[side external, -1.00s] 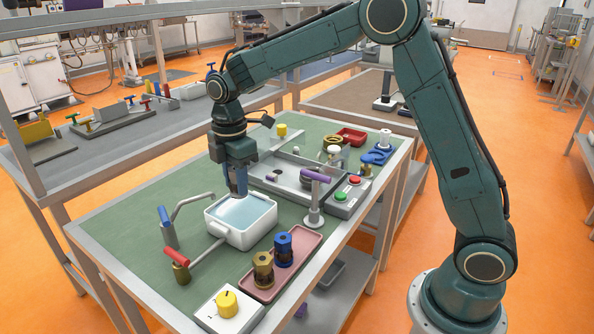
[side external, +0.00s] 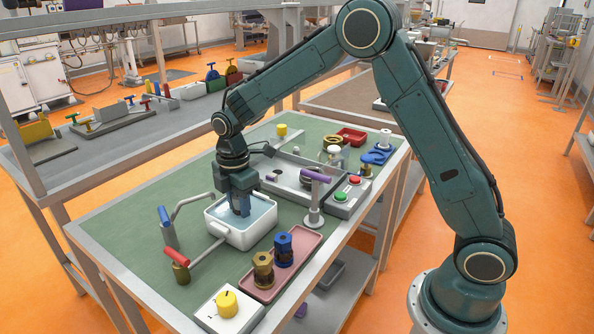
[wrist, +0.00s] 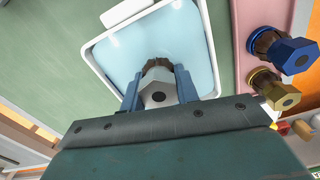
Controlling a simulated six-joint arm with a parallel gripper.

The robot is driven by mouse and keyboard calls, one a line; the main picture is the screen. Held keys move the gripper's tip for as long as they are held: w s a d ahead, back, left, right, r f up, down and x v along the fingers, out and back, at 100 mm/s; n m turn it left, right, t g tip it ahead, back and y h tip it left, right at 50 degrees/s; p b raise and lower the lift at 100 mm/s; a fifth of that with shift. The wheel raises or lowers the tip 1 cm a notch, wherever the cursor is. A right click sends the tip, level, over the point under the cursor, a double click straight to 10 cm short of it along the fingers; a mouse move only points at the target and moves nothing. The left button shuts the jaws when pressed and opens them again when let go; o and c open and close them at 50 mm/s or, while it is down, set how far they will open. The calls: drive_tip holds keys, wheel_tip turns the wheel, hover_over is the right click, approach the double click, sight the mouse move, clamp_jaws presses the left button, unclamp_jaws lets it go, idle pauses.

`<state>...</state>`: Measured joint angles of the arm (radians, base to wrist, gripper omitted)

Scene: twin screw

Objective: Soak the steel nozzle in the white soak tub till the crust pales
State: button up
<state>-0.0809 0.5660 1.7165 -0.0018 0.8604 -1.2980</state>
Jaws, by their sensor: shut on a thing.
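The white soak tub (side external: 222,231) stands on the green bench top and holds pale blue liquid. My gripper (side external: 241,207) reaches down into the tub, its fingers partly in the liquid. In the wrist view my gripper (wrist: 160,92) is shut on the steel nozzle (wrist: 157,86), a grey hex piece with a dark hole in its top. A brown crust (wrist: 158,64) shows on the nozzle's far side, over the blue liquid. The nozzle's lower part is hidden, and in the side view the fingers hide it.
A pink tray (side external: 306,250) with a blue-topped nozzle (side external: 283,247) and a brass nozzle (side external: 263,268) lies right of the tub. A red-handled tap (side external: 176,257) and blue-handled tap (side external: 166,222) stand left.

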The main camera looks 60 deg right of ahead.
drive_tip(key=shift+f, duration=0.85)
idle(0.7)
drive_tip(key=shift+r, duration=0.1)
idle(1.9)
drive_tip(key=shift+r, duration=4.1)
